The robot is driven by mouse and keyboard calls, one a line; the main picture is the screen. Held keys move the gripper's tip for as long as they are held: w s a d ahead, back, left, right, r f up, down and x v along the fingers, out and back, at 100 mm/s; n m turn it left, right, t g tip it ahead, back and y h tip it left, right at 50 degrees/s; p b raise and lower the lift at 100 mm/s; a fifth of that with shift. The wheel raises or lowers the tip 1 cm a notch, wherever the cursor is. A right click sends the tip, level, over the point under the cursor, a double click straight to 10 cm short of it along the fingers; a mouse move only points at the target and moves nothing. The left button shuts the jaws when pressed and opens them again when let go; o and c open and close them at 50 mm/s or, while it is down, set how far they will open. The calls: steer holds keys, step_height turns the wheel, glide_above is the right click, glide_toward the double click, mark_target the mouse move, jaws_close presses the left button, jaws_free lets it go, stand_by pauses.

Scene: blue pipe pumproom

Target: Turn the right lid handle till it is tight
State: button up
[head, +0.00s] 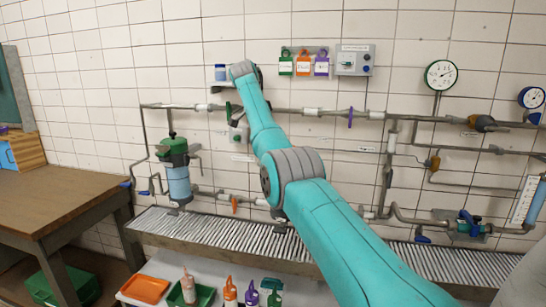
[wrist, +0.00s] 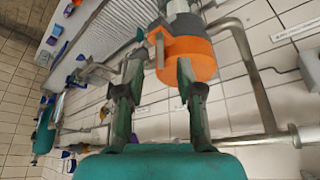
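An orange lid (wrist: 187,58) on a pale vessel (wrist: 178,8) shows upside down at the top centre of the wrist view. A short grey handle (wrist: 159,50) stands out from the lid's left side. My gripper (wrist: 160,76) has its two green fingers spread. The handle's end shows between the fingertips, with no clear contact on either side. The right fingertip overlaps the lid in the picture; I cannot tell whether it touches. In the head view my arm hides the gripper and this lid. Another vessel with a green lid (head: 173,147) stands at the left.
Grey pipes (wrist: 255,75) run close beside the orange lid in the wrist view. In the head view a grated trough (head: 215,235) runs along the wall below the pipes. A wooden table (head: 60,198) stands at the left. Several bottles and an orange tray (head: 143,290) are in front.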

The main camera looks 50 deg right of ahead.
steer(key=x, duration=0.8)
steer(key=shift+f, duration=0.15)
steer(key=shift+c, duration=0.2)
jaws_close()
